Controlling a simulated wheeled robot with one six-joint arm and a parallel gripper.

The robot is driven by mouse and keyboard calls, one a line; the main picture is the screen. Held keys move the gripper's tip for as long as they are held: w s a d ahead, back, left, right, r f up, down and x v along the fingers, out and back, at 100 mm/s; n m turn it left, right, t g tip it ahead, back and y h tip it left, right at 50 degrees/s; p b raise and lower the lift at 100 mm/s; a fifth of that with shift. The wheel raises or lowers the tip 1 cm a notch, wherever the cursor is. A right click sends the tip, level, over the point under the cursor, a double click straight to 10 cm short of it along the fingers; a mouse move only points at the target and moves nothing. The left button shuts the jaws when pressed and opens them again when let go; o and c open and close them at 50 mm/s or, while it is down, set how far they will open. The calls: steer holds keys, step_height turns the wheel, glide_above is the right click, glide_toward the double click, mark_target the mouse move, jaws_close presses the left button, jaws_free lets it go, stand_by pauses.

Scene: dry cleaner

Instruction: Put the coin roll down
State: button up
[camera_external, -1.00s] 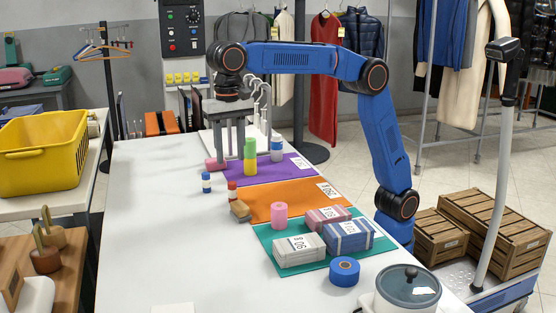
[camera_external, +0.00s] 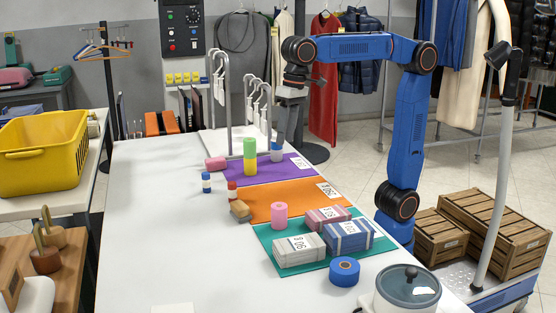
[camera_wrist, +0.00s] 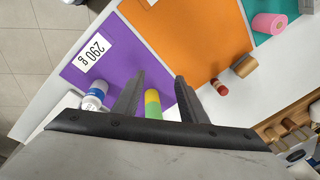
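My gripper (camera_external: 291,145) is up at the far right of the white counter, close to the white-and-blue bottle (camera_external: 277,151). In the wrist view its two fingers (camera_wrist: 158,98) are spread with nothing held. A green roll (camera_external: 249,147) stands on a yellow roll (camera_external: 250,167) at the purple mat's left edge; they show beyond the gap between the fingers. Small banded rolls, one blue-and-white (camera_external: 206,183) and one red (camera_external: 232,191), stand on the counter. A pink roll (camera_external: 215,163) lies at the back. Which one is the coin roll is not clear.
Purple (camera_external: 230,174), orange (camera_external: 305,191) and teal (camera_external: 264,236) mats line the right side. Tan (camera_external: 240,209) and pink (camera_external: 280,214) rolls, wrapped bundles and blue tape (camera_external: 344,271) sit there. The counter's left half is clear.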

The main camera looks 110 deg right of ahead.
steer(key=s+d+f+n+t, duration=0.1)
steer(key=s+d+f+n, duration=0.1)
steer(key=s+f, duration=0.4)
steer(key=s+d+f+n+t, duration=0.1)
steer(key=s+f+n, duration=0.3)
steer(key=s, duration=0.9)
steer(key=s+d+f+n, duration=0.3)
steer(key=s+f, duration=0.6)
steer(key=f, duration=0.1)
steer(key=shift+s+d+n+t, duration=0.2)
steer(key=shift+s+n+t, duration=0.1)
steer(key=shift+s+t, duration=0.1)
